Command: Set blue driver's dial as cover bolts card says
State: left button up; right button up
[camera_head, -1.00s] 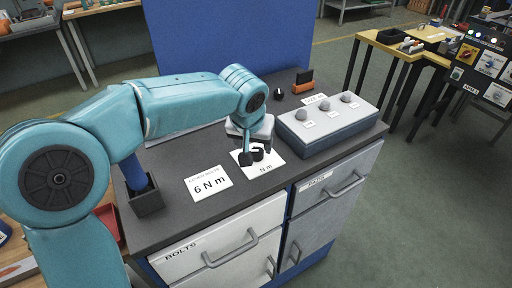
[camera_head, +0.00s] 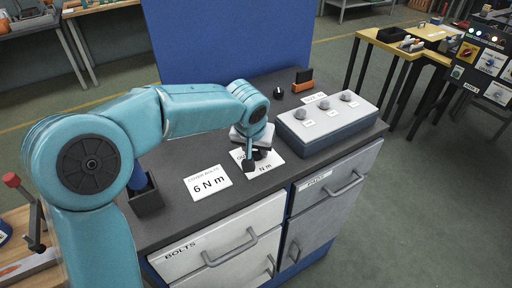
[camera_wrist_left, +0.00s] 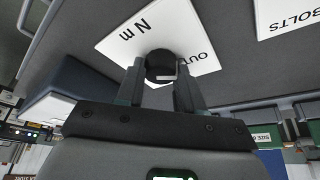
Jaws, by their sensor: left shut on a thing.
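A blue upright handle, which looks like the blue driver (camera_head: 137,178), stands in a black holder (camera_head: 147,202) at the counter's left, partly hidden by my left arm. The cover bolts card (camera_head: 208,183) reads 6 N m. My left gripper (camera_head: 256,160) is low over a second white card (camera_head: 270,164), marked N m. In the left wrist view, its fingers (camera_wrist_left: 160,74) are shut on a black round dial (camera_wrist_left: 160,64) with a light mark, in front of that card (camera_wrist_left: 190,30). The dial's setting cannot be read. My right gripper is not in view.
A grey box (camera_head: 330,137) with three knobs sits right of my gripper. A black-and-orange item (camera_head: 303,81) is behind it. Drawers labelled BOLTS (camera_head: 215,250) and another drawer are below the counter. A blue panel (camera_head: 235,40) stands behind.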

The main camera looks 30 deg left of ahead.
pick_arm(q)
jog(key=m+h+p, duration=0.1)
jog(key=m, duration=0.2)
jog(key=shift+a+r, duration=0.15)
jog(key=m+h+p, duration=0.1)
jog(key=m, duration=0.2)
jog(key=shift+a+m+h, duration=0.1)
jog(key=shift+m+h, duration=0.2)
jog(key=shift+m, duration=0.1)
jog(key=m+h, duration=0.1)
jog(key=m, duration=0.1)
jog(key=m+g, duration=0.1)
jog(key=m, duration=0.2)
jog(key=shift+w+a+m+h+p, duration=0.1)
jog(key=shift+w+m+h+p, duration=0.05)
jog(key=shift+m+h+p, duration=0.2)
jog(key=m+g+h, duration=0.1)
jog(key=m, duration=0.2)
jog(key=shift+w+m, duration=0.1)
jog(key=shift+m, duration=0.15)
jog(key=m+g+p, duration=0.1)
jog(key=m, duration=0.2)
jog(key=shift+r+m+g+p, duration=0.1)
jog(key=shift+m+g+p, duration=0.2)
jog(key=shift+p, duration=0.1)
jog(key=shift+w+m+g+p, duration=0.15)
jog(key=shift+m+g+p, duration=0.75)
jog(key=shift+m, duration=1.2)
jog(key=shift+a, duration=0.1)
